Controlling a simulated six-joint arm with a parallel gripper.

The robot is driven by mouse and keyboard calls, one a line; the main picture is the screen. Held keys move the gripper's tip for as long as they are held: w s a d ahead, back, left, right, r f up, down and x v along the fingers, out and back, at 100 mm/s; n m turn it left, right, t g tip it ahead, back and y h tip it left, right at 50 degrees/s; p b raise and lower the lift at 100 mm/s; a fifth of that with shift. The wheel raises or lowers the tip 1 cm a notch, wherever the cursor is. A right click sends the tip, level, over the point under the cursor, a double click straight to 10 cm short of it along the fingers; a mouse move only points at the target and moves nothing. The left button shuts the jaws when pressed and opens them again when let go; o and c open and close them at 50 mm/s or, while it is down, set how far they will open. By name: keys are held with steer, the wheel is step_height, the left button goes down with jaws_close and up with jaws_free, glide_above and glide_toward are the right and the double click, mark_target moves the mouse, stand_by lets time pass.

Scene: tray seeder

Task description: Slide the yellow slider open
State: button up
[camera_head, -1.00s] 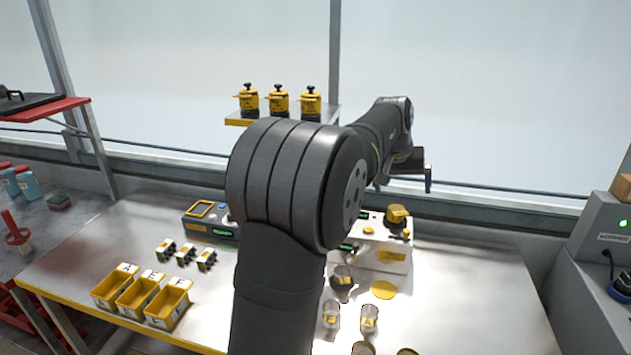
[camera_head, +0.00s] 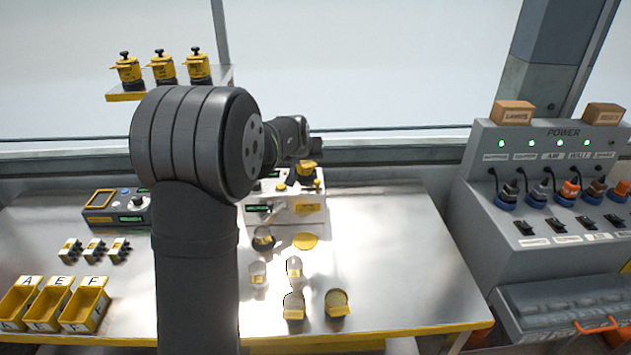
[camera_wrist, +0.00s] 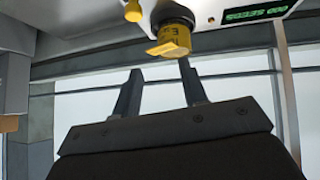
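The white seeder (camera_head: 300,222) stands at the back of the metal table, with a yellow-and-dark hopper (camera_head: 306,171) on its top. In the wrist view the picture is upside down, and the seeder's white body (camera_wrist: 220,8) fills the top. A yellow labelled part (camera_wrist: 172,42) on the dark round hopper juts out towards my gripper; it may be the yellow slider, but I cannot tell for sure. My gripper (camera_wrist: 160,72) is open, its two fingers apart and empty, with the yellow part just beyond the fingertips.
Yellow-lidded hoppers (camera_head: 163,70) stand on a shelf at the back left. A control box (camera_head: 112,206), small dark-and-white blocks (camera_head: 95,250) and yellow bins (camera_head: 84,306) are at left. Clear cups (camera_head: 258,274) stand before the seeder. A grey power panel (camera_head: 545,180) is at right.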

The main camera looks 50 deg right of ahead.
mark_target(317, 183)
steer(key=shift+t+h, duration=0.8)
steer(key=shift+h, duration=0.1)
steer(key=f, duration=0.4)
steer(key=shift+w+d+f, duration=0.2)
steer(key=shift+d+f, duration=0.05)
steer(key=shift+d, duration=0.15)
steer(key=shift+s+a+f+m+t+h, duration=0.1)
steer(key=shift+s+f+m+t+h, duration=0.15)
steer(key=shift+f+h, duration=0.25)
steer(key=shift+s+f+m+t+h, duration=0.15)
steer(key=shift+f+t+h, duration=0.1)
steer(key=shift+f+h, duration=0.25)
steer(key=shift+s+a+f+t+h, duration=0.3)
steer(key=shift+s+f+t+h, duration=0.1)
steer(key=shift+f, duration=0.25)
steer(key=s+a+f+m+t+h, duration=0.1)
steer(key=s+a+m+h, duration=0.1)
steer(key=s+a+h, duration=0.15)
steer(key=shift+s+x, duration=0.15)
steer(key=shift+x, duration=1.6)
steer(key=shift+s+x, duration=0.15)
steer(key=shift+x, duration=1.6)
steer(key=shift+d, duration=0.15)
jaws_close()
